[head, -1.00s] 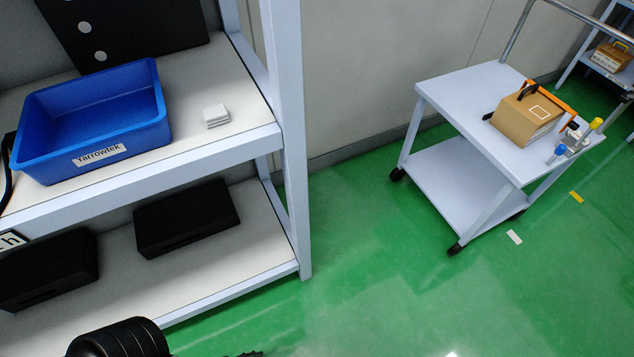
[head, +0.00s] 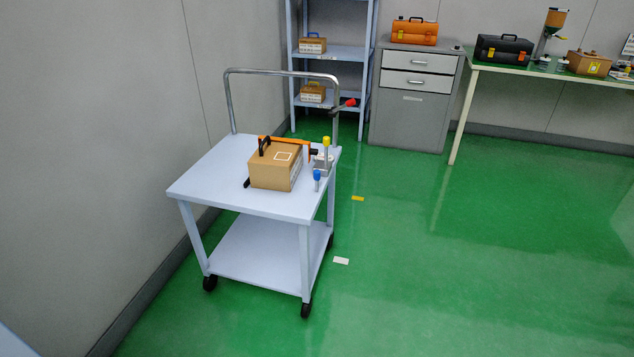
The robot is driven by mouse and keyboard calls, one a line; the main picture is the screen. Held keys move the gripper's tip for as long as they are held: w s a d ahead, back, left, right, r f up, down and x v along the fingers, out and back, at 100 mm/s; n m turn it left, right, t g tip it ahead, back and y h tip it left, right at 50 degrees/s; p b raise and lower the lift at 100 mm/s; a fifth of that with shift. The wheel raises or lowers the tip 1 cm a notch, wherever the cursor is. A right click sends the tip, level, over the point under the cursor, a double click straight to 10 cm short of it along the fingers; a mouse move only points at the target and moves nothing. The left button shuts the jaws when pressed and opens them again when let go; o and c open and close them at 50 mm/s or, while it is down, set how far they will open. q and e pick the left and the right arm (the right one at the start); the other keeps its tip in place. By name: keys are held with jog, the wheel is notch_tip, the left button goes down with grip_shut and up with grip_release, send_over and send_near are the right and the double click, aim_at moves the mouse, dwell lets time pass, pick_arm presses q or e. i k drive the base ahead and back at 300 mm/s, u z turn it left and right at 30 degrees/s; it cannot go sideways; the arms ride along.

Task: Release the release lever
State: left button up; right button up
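A light-blue cart (head: 205,190) stands on the green floor near the left wall. Several levers show at its right side. One with a red grip (head: 346,104) sticks out from the cart's push handle (head: 228,95). One with a yellow tip (head: 326,142) stands upright at the top's right edge. One with a blue tip (head: 317,175) stands just in front of it. I cannot tell which of them is the release lever. Neither of my grippers is in view.
A brown box (head: 270,173) with a black handle sits on the cart, an orange bar behind it. Behind are shelves (head: 335,52), a grey drawer cabinet (head: 412,115) and a green-topped table (head: 540,75) with toolboxes.

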aim_at(316, 173)
jog(key=i, duration=1.95)
jog(key=u, duration=0.1)
